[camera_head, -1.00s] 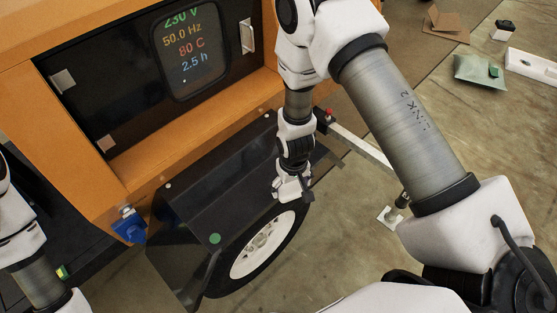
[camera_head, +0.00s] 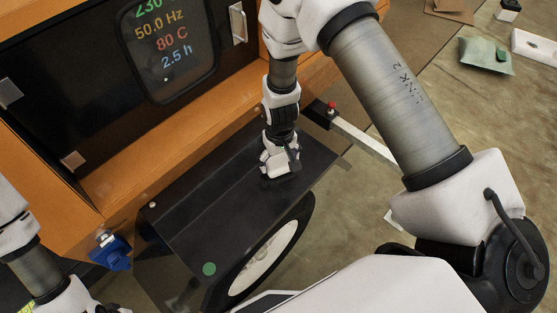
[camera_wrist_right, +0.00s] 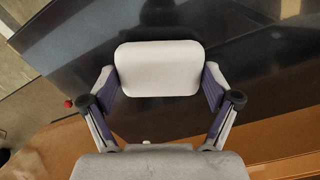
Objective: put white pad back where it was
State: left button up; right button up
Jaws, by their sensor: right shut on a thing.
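The white pad (camera_wrist_right: 158,68) is a rounded, pale block. In the right wrist view it sits between the two fingers of my right gripper (camera_wrist_right: 158,88), which is shut on it. In the head view my right gripper (camera_head: 280,165) is over the right part of the black fender (camera_head: 215,205), pointing down. There the pad is hard to tell from the white gripper. I cannot tell whether the pad touches the fender. My left gripper (camera_head: 88,302) is only partly in view at the bottom left, and its fingers are not clear.
The orange cabinet (camera_head: 150,175) with a lit display (camera_head: 168,45) stands behind the fender. A wheel (camera_head: 265,255) is below it. A blue connector (camera_head: 112,252) hangs at the left. A pale bar with a red knob (camera_head: 331,106) runs to the right. A green pouch (camera_head: 485,56) lies on the floor.

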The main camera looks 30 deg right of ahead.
aim_at(279, 161)
jog(key=shift+f, duration=0.25)
jog(key=o, duration=0.9)
jog(key=shift+w, duration=0.15)
jog(key=shift+c, duration=0.2)
notch_tip(279, 161, up, 12)
